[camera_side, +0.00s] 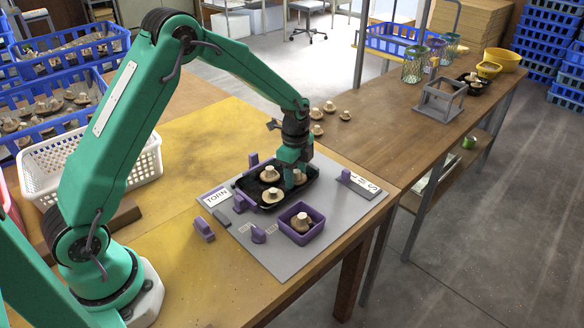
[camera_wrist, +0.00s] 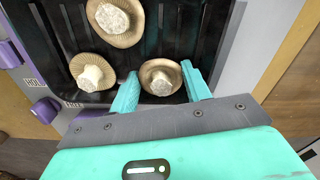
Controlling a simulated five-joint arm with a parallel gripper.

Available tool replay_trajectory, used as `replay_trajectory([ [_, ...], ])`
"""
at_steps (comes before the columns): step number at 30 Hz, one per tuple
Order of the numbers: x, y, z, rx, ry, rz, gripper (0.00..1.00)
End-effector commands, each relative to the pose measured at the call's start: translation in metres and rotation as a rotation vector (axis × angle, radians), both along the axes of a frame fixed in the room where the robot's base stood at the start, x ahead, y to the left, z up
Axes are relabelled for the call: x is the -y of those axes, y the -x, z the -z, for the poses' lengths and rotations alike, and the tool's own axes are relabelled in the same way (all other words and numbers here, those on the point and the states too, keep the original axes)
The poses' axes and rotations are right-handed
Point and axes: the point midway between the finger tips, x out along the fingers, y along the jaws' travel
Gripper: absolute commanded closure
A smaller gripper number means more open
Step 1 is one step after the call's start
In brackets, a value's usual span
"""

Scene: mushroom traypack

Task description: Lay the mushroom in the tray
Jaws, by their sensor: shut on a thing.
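The black ribbed tray (camera_side: 243,190) lies on a grey board, and its dark floor also fills much of the wrist view (camera_wrist: 205,25). My gripper (camera_side: 291,184) is down inside the tray's right part. In the wrist view its two teal fingers (camera_wrist: 160,88) stand on either side of a brown-capped mushroom (camera_wrist: 160,77) with a pale stem facing up, and they are shut on it. Two other mushrooms, (camera_side: 270,174) and (camera_side: 273,195), lie stem up in the tray to the left of the held one. Whether the held mushroom touches the tray floor is hard to tell.
A purple box (camera_side: 302,237) with a mushroom stands in front of the tray. Purple blocks (camera_side: 204,229) stand around the board, beside a "TORN" label (camera_side: 214,195). Loose mushrooms (camera_side: 317,130) lie behind. A white basket (camera_side: 140,163) stands left.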

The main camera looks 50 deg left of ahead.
Motion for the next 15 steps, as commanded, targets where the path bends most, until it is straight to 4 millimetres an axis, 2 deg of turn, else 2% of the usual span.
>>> replay_trajectory([
  [11, 0.0001, 0.0002, 0.003, -0.001, 0.0, 0.0, 0.64],
  [12, 0.0001, 0.0002, 0.0035, -0.001, 0.0, 0.0, 0.51],
  [15, 0.0, 0.0001, 0.0032, 0.0, 0.0, 0.0, 0.31],
])
